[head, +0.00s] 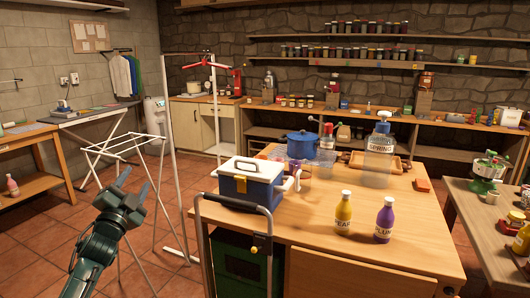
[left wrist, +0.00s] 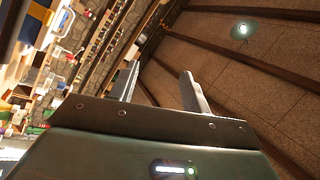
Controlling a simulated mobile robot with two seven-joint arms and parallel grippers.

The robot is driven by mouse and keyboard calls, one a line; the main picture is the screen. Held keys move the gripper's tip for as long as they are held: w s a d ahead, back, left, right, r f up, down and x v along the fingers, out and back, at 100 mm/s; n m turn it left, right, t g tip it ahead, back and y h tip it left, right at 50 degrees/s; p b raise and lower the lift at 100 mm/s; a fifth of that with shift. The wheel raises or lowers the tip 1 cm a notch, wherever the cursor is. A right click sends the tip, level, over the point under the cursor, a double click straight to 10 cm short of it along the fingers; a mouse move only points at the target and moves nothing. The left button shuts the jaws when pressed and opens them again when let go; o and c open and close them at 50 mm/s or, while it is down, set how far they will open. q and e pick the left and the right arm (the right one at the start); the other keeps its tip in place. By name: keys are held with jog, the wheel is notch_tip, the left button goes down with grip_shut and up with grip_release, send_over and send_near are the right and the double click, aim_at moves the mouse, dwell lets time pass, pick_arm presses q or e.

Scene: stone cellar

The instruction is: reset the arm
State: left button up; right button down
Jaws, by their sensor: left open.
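My left arm comes in from the lower left of the head view. Its gripper (head: 133,188) is raised in free air in front of the white drying rack, left of the wooden table (head: 330,228). The two fingers stand apart with nothing between them. In the left wrist view the open fingers (left wrist: 160,88) point up toward the beamed ceiling, and the gap between them is empty. My right gripper does not show in either view.
The white folding rack (head: 130,150) stands close behind my left gripper. A blue and white cooler (head: 250,182), a yellow bottle (head: 343,212) and a purple bottle (head: 385,220) stand on the table. A metal handle frame (head: 232,204) rises at its left edge. Tiled floor lies open at left.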

pick_arm(q)
jog(key=a+f+n+g+y, duration=0.3)
jog(key=f+n+g, duration=0.1)
jog(key=f+n, duration=0.4)
jog(key=s+d+f+g+h, duration=0.1)
jog(key=s+d+f, duration=0.35)
jog(key=f, duration=0.25)
jog(key=s+d+f+g+h, duration=0.2)
jog(key=s+d+f, duration=0.25)
jog(key=f, duration=0.25)
jog(key=s+d+f+g+h, duration=0.1)
jog(key=s+d+f, duration=0.3)
jog(key=s, duration=0.6)
jog(key=s+d+f+g, duration=0.1)
jog(key=s+d+f, duration=0.2)
jog(key=s, duration=0.7)
jog(key=s+d+f+n+g+h, duration=0.1)
jog(key=s+d+f, duration=0.3)
jog(key=s, duration=0.6)
jog(key=shift+d+f+g+h, duration=0.35)
jog(key=shift+d+g, duration=0.25)
jog(key=shift+d, duration=0.15)
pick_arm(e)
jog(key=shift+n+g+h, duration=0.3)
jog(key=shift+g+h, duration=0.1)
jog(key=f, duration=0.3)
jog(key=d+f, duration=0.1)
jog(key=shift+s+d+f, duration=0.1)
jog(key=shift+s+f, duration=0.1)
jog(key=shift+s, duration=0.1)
